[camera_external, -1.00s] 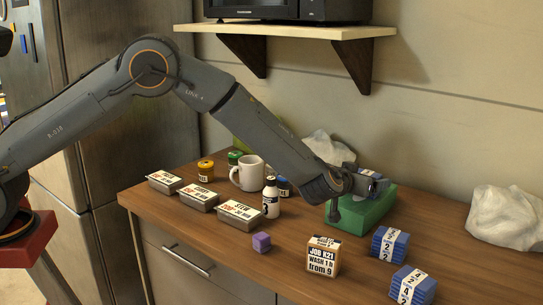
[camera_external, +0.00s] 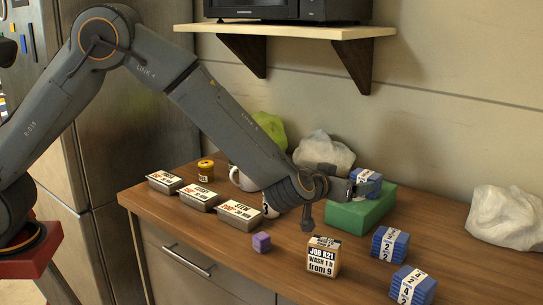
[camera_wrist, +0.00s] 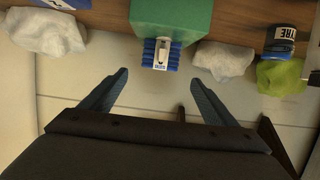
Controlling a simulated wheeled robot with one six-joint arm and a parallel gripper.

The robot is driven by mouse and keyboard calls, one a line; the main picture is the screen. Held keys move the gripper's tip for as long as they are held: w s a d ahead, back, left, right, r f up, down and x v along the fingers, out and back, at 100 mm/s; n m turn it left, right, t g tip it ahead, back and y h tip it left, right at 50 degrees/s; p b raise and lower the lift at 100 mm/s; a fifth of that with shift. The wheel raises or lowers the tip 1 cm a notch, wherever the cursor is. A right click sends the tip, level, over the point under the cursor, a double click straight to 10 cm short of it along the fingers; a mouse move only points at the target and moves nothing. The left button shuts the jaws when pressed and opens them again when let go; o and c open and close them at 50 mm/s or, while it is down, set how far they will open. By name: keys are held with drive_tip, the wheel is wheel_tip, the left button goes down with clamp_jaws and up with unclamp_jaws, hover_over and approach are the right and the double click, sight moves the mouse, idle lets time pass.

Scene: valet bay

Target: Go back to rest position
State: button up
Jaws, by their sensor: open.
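A blue block with a white label (camera_external: 367,182) sits on top of the green box. In the wrist view that blue block (camera_wrist: 161,54) is beyond the fingertips, apart from them, against the green box (camera_wrist: 172,18). My arm hides part of the white mug (camera_external: 240,180) and most of a white bottle (camera_external: 269,208).
The wooden counter (camera_external: 200,228) holds several labelled tins (camera_external: 200,196), a yellow jar (camera_external: 206,171), a purple cube (camera_external: 261,242), a job block (camera_external: 322,257) and blue stacks (camera_external: 389,244). Crumpled white bags (camera_external: 503,217) lie at the back. A shelf (camera_external: 290,32) with a microwave (camera_external: 285,10) overhangs.

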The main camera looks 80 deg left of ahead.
drive_tip(key=s+d+f+m+g+h, duration=0.1)
drive_tip(key=s+d+f+m+h, duration=0.2)
drive_tip(key=s+d+m+h, duration=0.55)
drive_tip(key=s+d+f+g+h, duration=0.1)
drive_tip(key=s+f+g, duration=0.2)
drive_tip(key=s, duration=0.9)
drive_tip(key=s+d+f+g, duration=0.2)
drive_tip(key=s+g, duration=0.1)
drive_tip(key=s, duration=0.9)
drive_tip(key=s+d+f+g+h, duration=0.1)
drive_tip(key=s+f+g, duration=0.2)
drive_tip(key=s, duration=0.9)
drive_tip(key=shift+g, duration=0.3)
wheel_tip(320, 180, down, 5)
drive_tip(key=b, duration=0.6)
drive_tip(key=shift+w+d+f, duration=0.1)
drive_tip(key=shift+f, duration=0.1)
